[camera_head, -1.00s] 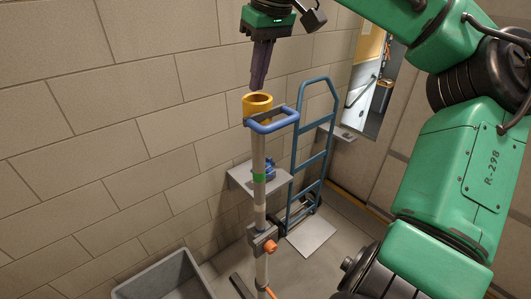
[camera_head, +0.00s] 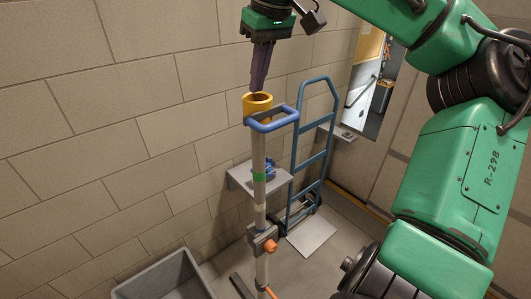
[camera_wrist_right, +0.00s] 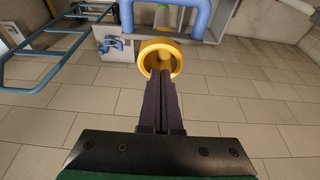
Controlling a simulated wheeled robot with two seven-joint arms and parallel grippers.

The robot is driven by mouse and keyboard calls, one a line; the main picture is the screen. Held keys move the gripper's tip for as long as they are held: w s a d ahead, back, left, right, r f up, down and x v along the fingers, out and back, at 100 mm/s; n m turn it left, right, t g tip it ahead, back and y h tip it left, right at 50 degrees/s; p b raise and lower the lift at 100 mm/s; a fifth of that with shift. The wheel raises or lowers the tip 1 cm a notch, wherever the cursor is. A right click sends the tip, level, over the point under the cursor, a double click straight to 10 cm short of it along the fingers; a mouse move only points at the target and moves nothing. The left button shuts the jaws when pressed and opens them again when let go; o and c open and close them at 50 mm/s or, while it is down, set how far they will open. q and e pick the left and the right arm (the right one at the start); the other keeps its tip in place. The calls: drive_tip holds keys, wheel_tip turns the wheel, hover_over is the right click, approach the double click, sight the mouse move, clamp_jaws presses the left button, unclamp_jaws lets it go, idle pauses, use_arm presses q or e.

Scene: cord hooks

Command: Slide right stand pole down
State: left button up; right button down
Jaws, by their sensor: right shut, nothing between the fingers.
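The stand pole (camera_head: 259,155) is a grey upright pole with a green band (camera_head: 259,177). A yellow ring-shaped cup (camera_head: 257,103) and a blue handle (camera_head: 272,121) are at its top. A clamp with an orange knob (camera_head: 270,246) sits lower on the pole. My right gripper (camera_head: 257,90) points down with its fingers shut and empty, its tips at the cup's opening. In the right wrist view the fingertips (camera_wrist_right: 161,75) overlap the yellow cup (camera_wrist_right: 161,57); whether they touch it I cannot tell. My left gripper is not in view.
A blue hand truck (camera_head: 312,150) stands behind the pole, to the right. A small wall shelf (camera_head: 240,180) holds a blue object. A grey bin (camera_head: 160,278) is at the lower left. The block wall is close behind.

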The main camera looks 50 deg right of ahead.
drive_tip(key=shift+f+b, duration=1.9)
drive_tip(key=shift+f, duration=2.45)
drive_tip(key=b, duration=0.4)
hover_over(261, 203)
drive_tip(key=w, duration=0.1)
drive_tip(key=shift+d+f, duration=0.2)
drive_tip(key=shift+f, duration=2.05)
drive_tip(key=shift+d+f, duration=0.2)
drive_tip(key=shift+f, duration=2.05)
drive_tip(key=shift+f+b, duration=2.65)
drive_tip(key=shift+f, duration=1.85)
drive_tip(key=shift+f+b, duration=3.25)
drive_tip(key=shift+f, duration=1.25)
